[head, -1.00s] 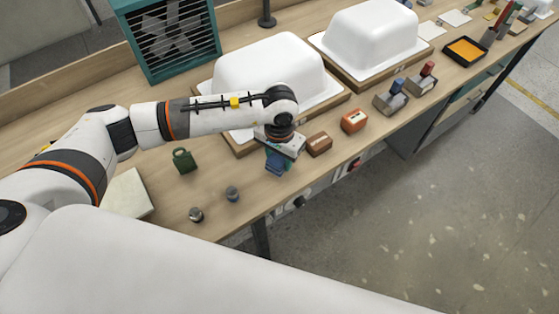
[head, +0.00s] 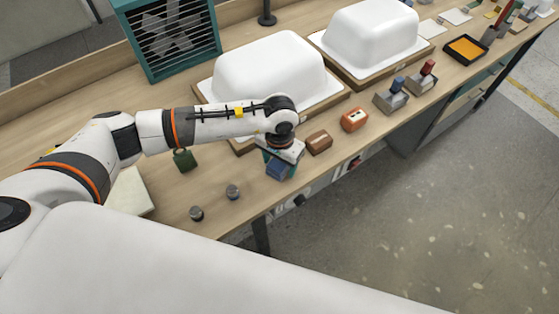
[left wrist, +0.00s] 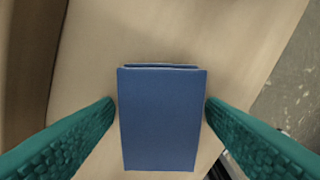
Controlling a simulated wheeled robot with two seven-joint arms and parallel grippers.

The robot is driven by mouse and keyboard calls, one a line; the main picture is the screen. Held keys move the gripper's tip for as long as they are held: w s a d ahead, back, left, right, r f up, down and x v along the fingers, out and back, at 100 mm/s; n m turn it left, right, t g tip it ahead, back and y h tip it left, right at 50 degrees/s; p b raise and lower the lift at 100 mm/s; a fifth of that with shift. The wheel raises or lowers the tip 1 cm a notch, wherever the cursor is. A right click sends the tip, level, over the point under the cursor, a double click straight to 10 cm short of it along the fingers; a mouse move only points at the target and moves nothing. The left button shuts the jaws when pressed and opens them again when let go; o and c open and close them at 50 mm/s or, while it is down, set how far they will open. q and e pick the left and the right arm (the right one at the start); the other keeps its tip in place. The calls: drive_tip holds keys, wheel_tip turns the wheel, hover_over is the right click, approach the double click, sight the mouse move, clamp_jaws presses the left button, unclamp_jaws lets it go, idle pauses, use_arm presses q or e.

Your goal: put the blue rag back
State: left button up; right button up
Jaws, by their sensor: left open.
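The blue rag (head: 278,170) lies folded near the front edge of the workbench, below my left gripper (head: 281,163) in the head view. In the left wrist view the rag (left wrist: 162,118) is a flat blue rectangle with its folded edge at the top. The left gripper's teal fingers (left wrist: 160,112) are open, one on each side of the rag. A small gap shows at the left finger; the right fingertip is very close to the rag's edge. I cannot tell whether it touches. My right gripper is not in view.
A white tub shell (head: 270,68) on a wooden board is behind. The bench's front edge is close.

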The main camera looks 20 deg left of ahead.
use_arm(q)
drive_tip(key=shift+r, duration=0.5)
wheel_tip(320, 180, up, 11)
drive_tip(key=b, duration=0.2)
drive_tip(key=shift+r+b, duration=0.15)
drive_tip(key=shift+b, duration=0.15)
